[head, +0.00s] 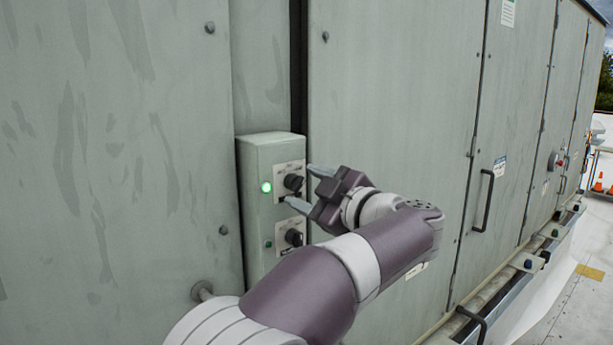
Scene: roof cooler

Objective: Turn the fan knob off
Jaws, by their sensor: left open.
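A pale green control box (257,158) is mounted on the cooler wall. It carries an upper black knob (293,183) and a lower black knob (294,238), each on a light label plate. The label text is too small to read, so I cannot tell which is the fan knob. A green lamp (266,188) glows beside the upper knob. A darker green lamp (268,244) sits beside the lower knob. My left gripper (298,185) is open, with its fingertips above and below the upper knob. I cannot tell whether they touch it. My right gripper is not in view.
Large green cooler panels (390,120) stand behind the box. A black door handle (487,201) sticks out to the right. Orange cones (598,184) stand far right on the open roof.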

